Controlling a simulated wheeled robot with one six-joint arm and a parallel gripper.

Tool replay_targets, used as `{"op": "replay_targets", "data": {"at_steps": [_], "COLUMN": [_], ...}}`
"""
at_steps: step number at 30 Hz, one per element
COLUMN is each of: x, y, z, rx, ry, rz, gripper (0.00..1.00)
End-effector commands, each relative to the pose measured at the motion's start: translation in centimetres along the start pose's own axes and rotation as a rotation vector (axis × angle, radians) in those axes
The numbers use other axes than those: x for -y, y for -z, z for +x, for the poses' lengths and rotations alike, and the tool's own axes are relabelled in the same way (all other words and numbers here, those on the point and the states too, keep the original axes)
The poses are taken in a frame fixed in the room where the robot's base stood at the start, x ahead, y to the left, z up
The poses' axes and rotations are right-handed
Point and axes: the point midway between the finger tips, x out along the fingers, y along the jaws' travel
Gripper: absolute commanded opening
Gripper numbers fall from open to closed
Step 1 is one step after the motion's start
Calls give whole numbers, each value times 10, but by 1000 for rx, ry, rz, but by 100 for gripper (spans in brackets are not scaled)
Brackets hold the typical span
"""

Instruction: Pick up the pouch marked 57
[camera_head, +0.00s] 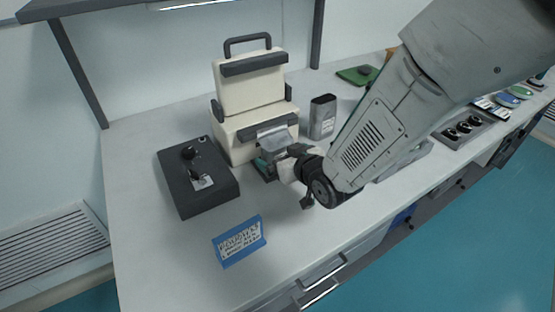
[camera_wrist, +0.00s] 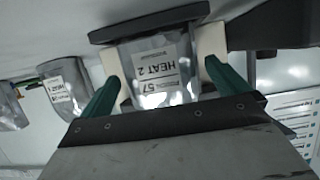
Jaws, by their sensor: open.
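The silver pouch marked 57 (camera_wrist: 160,72) has a white label that also reads HEAT 2, upside down in the wrist view. In the head view the pouch (camera_head: 272,138) is at the front of a cream stand with dark trim (camera_head: 250,90), partly hidden by my gripper. My gripper (camera_head: 268,163) is open in front of the stand. In the wrist view its green fingers (camera_wrist: 163,85) are on either side of the pouch, with the pouch between them. I cannot tell whether they touch it.
Another silver pouch (camera_head: 322,118) stands right of the stand; it shows at left in the wrist view (camera_wrist: 66,84). A black control box (camera_head: 180,203) lies left, and a blue-framed sign (camera_head: 239,241) stands near the front edge. The table (camera_head: 140,250) is clear at front left.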

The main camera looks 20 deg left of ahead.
Motion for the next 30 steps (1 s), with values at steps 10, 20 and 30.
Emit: {"op": "replay_targets", "data": {"at_steps": [10, 20, 30], "x": [0, 0, 0], "y": [1, 0, 3], "z": [28, 28, 27], "rx": [-1, 0, -1], "ry": [0, 0, -1], "rz": [0, 0, 0], "gripper": [100, 46, 46]}}
